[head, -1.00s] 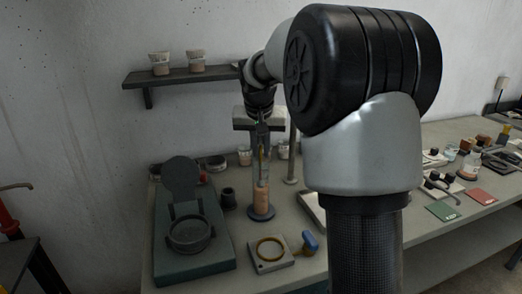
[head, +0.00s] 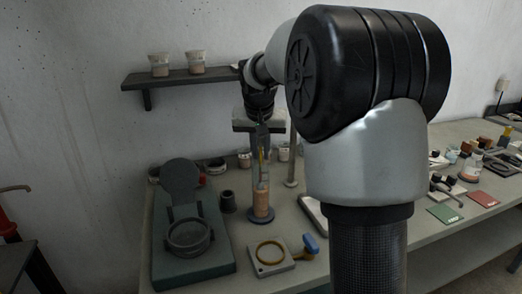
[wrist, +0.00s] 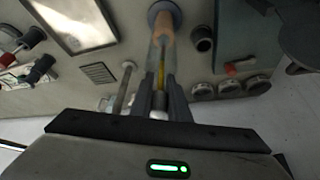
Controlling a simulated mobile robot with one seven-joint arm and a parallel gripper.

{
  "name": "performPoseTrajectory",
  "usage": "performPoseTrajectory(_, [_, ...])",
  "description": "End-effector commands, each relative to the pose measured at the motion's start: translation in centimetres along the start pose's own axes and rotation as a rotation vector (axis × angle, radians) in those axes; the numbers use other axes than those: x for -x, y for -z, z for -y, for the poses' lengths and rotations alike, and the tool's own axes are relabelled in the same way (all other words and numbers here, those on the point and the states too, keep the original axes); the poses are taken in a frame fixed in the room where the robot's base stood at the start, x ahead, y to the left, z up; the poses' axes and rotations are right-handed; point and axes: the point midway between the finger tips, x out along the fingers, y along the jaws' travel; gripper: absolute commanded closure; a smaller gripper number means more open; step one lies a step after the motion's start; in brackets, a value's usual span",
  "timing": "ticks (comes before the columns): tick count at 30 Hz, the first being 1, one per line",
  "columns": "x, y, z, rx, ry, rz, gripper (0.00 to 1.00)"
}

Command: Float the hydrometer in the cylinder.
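The clear cylinder (head: 261,178) stands upright on its round dark base on the bench, with orange-brown liquid (head: 262,203) in its lower part. My gripper (head: 261,146) points down at the cylinder's top. It is shut on the hydrometer (head: 262,155), a thin piece with a yellow part. In the wrist view the hydrometer (wrist: 161,70) runs from between my fingers (wrist: 161,97) toward the cylinder's liquid (wrist: 164,27). Its lower part appears within the tube's outline; how deep it sits I cannot tell. The cylinder's rim is hidden by my fingers.
A green-grey device (head: 195,255) with a round ring stands left of the cylinder, with a dark cup (head: 228,201) between. A square plate with a yellow ring (head: 270,256) and a blue-headed tool (head: 309,244) lie in front. A thin post (head: 291,165) stands close behind right.

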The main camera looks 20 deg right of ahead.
Motion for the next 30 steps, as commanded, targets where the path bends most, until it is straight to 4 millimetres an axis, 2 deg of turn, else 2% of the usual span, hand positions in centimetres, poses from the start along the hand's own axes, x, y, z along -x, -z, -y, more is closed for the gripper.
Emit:
performPoseTrajectory(1, [-0.2, -1.6, -0.1, 0.003, -0.009, 0.043, 0.65])
performPoseTrajectory(12, [9.6, -0.7, -0.1, 0.003, -0.001, 0.006, 0.63])
performPoseTrajectory(18, [14.2, -0.5, -0.1, 0.002, 0.002, -0.008, 0.63])
performPoseTrajectory(21, [15.8, -0.4, -0.1, 0.001, 0.003, -0.013, 0.63])
performPoseTrajectory(26, [17.2, -0.4, -0.1, 0.001, 0.003, -0.015, 0.63])
performPoseTrajectory(30, [19.6, -1.7, -0.3, 0.026, 0.013, -0.02, 0.63])
